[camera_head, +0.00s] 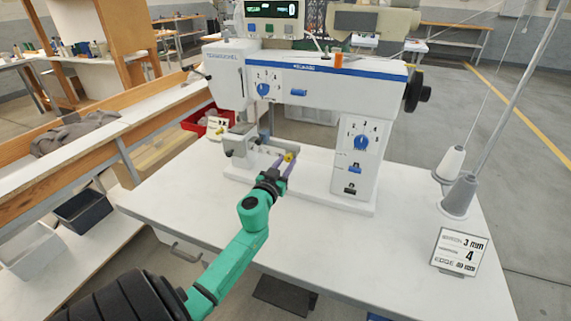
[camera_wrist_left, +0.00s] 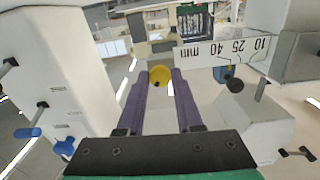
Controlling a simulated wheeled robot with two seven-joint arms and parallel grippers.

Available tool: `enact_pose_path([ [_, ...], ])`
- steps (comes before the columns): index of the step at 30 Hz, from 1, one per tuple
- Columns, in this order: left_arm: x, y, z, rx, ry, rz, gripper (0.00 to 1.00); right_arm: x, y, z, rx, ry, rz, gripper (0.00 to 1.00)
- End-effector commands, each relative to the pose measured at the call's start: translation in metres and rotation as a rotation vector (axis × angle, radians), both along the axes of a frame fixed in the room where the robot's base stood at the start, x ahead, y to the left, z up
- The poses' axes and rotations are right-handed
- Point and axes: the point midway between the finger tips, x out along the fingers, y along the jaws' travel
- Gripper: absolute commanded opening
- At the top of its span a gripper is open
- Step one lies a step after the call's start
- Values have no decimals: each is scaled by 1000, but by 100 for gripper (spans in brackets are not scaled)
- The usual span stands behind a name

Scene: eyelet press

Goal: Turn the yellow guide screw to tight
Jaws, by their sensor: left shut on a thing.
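The yellow guide screw (camera_head: 289,156) sits low on the press, by the metal guide block (camera_head: 240,148) at the left end of its bed. In the left wrist view the screw (camera_wrist_left: 159,75) is a round yellow knob with a dark mark near its lower edge. My left gripper (camera_head: 283,163) reaches in from the front, and its purple fingers are shut on the screw. In the left wrist view the fingers (camera_wrist_left: 161,84) stand on either side of the knob at their tips. Whether the screw is tight cannot be told. My right gripper is not in view.
The white press (camera_head: 290,85) has blue dials and a black handwheel (camera_head: 416,91). A scale plate (camera_wrist_left: 225,50) and a black knob (camera_wrist_left: 235,85) lie close to the right finger. A sign (camera_head: 459,251) and thread cones (camera_head: 452,163) stand right. The front white tabletop is clear.

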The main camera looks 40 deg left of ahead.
Motion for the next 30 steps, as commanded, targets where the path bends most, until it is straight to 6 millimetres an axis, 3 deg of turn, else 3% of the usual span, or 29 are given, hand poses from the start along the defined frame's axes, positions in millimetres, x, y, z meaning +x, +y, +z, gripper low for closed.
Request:
enact_pose_path([
  [8, 0, 0, -1, 163, 58, -1, 0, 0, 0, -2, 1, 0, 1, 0],
  [30, -1, 1, -1, 822, 289, -2, 0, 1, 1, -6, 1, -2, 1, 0],
])
